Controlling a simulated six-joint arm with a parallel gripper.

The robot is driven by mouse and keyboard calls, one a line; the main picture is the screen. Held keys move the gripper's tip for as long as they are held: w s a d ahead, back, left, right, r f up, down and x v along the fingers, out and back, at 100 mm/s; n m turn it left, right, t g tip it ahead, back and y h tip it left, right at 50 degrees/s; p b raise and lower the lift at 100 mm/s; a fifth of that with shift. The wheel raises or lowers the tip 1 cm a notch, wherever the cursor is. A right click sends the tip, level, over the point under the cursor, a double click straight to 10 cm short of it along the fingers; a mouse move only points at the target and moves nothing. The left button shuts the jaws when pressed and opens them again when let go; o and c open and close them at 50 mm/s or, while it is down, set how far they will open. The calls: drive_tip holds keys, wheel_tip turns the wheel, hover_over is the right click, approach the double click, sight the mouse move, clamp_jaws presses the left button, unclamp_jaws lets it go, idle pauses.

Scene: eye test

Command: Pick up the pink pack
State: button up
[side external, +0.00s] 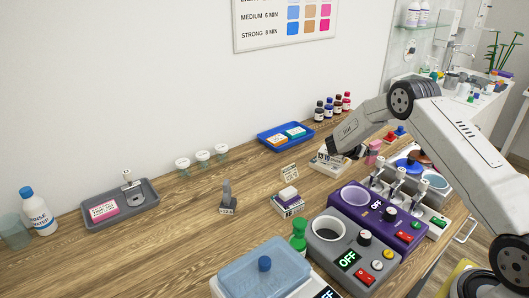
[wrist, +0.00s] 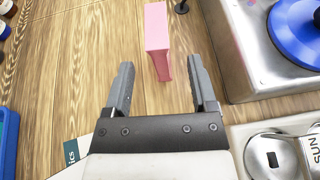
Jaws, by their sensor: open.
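The pink pack (wrist: 157,28) is a tall plain pink box standing on the wooden table. In the wrist view it is beyond my gripper (wrist: 160,62), in line with the gap between the two grey fingers. My gripper is open, and I see nothing held in it. The near lower part of the pack shows between the fingertips, with room on both sides; I cannot tell the exact depth. In the side view the pack (side external: 374,148) shows just right of my lowered gripper, whose fingers are hard to make out there.
Right of the pack stands a metal unit with a blue disc (wrist: 298,30). A purple unit (side external: 375,215) and a grey unit (side external: 345,255) stand nearer the side camera. A blue tray (side external: 268,142) and dark bottles (side external: 330,108) are further left and behind.

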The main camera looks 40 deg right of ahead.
sight(374, 148)
drive_tip(key=shift+x, duration=2.55)
drive_tip(key=shift+c, duration=0.2)
clamp_jaws()
